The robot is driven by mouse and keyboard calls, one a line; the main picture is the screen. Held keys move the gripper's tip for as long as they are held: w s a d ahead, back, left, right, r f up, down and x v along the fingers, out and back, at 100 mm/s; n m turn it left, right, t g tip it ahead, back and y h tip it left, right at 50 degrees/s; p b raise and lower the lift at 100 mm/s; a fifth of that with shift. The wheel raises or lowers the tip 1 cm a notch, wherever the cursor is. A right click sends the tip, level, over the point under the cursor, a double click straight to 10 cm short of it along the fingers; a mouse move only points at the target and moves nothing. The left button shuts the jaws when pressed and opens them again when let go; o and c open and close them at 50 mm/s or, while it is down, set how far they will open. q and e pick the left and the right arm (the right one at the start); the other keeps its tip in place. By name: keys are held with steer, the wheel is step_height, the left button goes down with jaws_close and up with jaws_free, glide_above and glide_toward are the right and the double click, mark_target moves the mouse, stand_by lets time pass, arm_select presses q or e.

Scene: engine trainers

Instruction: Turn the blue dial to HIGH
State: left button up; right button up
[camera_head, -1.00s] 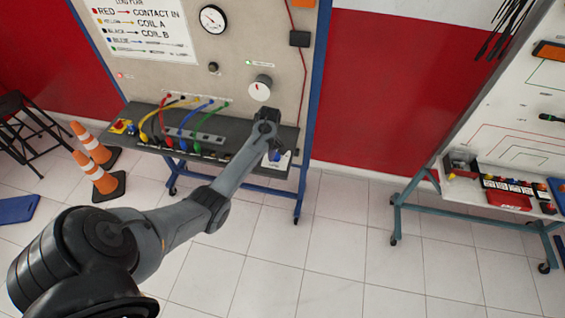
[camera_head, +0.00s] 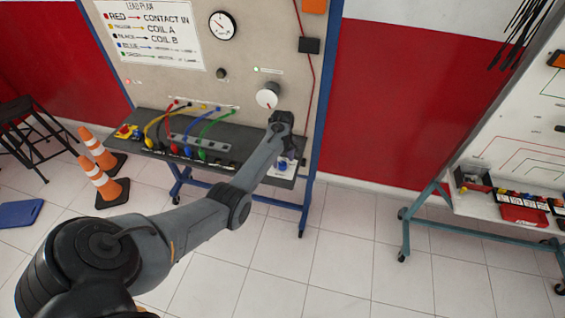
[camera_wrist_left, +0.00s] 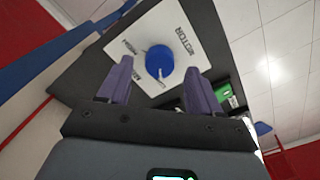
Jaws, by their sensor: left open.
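The blue dial (camera_wrist_left: 159,61) sits on a white plate (camera_wrist_left: 172,28) lettered MOTOR in the left wrist view. A pale pointer mark shows on it, toward the lower side of the picture; the smaller lettering is too blurred to read surely. My right gripper is not in view.
A grey shelf (camera_head: 228,152) carries colored leads (camera_head: 190,125) left of my arm. A white round knob (camera_head: 267,96) and a gauge (camera_head: 222,26) are on the panel above. Orange cones (camera_head: 104,170) stand left. A second bench (camera_head: 480,205) stands right, with clear floor between.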

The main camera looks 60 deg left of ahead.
arm_select(q)
steer(key=shift+f, duration=0.95)
steer(key=c, duration=1)
